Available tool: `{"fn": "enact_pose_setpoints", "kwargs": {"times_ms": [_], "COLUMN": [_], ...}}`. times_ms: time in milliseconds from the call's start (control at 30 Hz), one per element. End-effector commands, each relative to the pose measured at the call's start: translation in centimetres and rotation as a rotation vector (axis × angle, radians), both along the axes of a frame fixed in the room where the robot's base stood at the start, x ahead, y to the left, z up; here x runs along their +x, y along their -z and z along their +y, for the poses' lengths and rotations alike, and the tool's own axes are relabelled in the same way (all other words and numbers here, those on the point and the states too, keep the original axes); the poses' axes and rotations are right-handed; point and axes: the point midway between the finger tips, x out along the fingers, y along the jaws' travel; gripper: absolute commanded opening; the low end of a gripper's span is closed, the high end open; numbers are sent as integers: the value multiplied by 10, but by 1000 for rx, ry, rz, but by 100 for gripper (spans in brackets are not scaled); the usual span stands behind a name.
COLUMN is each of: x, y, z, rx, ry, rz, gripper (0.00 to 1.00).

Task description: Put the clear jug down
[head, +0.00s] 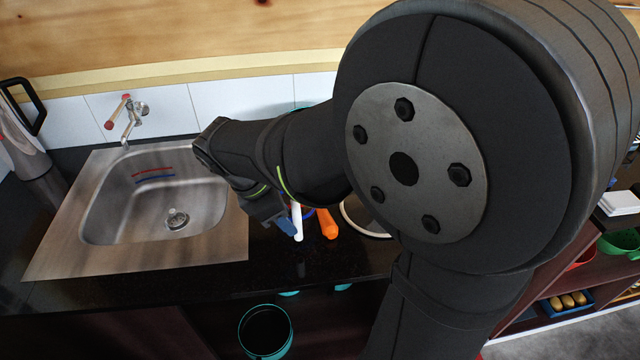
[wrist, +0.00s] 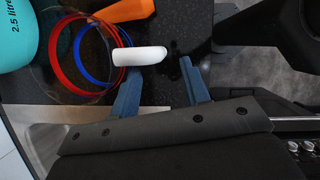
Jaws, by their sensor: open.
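The clear jug shows in the wrist view as red and blue rings (wrist: 84,62) with a white handle (wrist: 140,56); its see-through wall is hard to make out. In the head view its white handle (head: 297,221) stands on the dark counter right of the sink, and the arm hides most of the body. My gripper (wrist: 160,67) is open, its blue fingers apart near the handle's end. The handle lies at or just beyond the fingertips; I cannot tell whether either touches. In the head view a blue finger (head: 287,226) shows beside the handle.
An orange object (head: 328,222) is close right of the jug. A teal container (wrist: 18,35) marked "2.5 litre" is near it in the wrist view. The steel sink (head: 70,235) is left, with a tap (head: 130,120) behind. A teal bucket (head: 265,330) is below the counter's front.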

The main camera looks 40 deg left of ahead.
Motion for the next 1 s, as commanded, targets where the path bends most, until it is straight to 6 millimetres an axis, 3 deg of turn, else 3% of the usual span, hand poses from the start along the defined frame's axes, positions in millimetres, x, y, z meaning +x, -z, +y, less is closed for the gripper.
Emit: {"fn": "enact_pose_setpoints", "kwargs": {"times_ms": [300, 600, 833, 1000], "x": [15, 17, 17, 18], "y": [39, 45, 45, 44], "z": [-11, -12, -11, -11], "rx": [-2, 0, 0, 1], "ry": [1, 1, 1, 1], "rz": [0, 0, 0, -1], "gripper": [42, 42, 0, 0]}}
